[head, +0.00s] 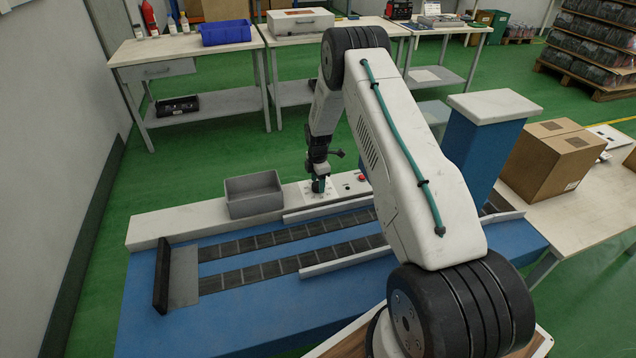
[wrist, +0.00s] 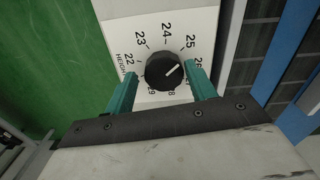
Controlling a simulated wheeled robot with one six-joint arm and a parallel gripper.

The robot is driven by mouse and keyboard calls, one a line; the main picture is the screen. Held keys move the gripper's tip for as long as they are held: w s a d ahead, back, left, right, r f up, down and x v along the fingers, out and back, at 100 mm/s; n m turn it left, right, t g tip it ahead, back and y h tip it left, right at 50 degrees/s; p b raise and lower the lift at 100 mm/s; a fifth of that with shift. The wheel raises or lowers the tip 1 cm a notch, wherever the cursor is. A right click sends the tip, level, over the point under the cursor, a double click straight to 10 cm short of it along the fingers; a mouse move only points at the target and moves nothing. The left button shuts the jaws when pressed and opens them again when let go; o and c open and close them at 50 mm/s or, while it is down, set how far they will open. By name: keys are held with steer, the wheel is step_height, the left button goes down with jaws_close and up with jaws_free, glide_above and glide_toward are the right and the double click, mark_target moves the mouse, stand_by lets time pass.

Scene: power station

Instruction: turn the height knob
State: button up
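The height knob (wrist: 164,71) is a round black dial on a white panel, in the middle of the wrist view. In the head view my gripper (head: 319,185) points down at the panel, and hides the knob there.
A red button (head: 362,178) sits on the panel (head: 341,190) right of the gripper. A grey bin (head: 253,194) stands to its left. The conveyor (head: 290,240) runs in front. A blue column (head: 480,150) and a cardboard box (head: 550,160) stand to the right.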

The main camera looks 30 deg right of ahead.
steer(key=shift+o, duration=0.4)
steer(key=shift+s, duration=0.15)
step_height(320, 180, up, 8)
steer(key=shift+f, duration=0.1)
stand_by(0.5)
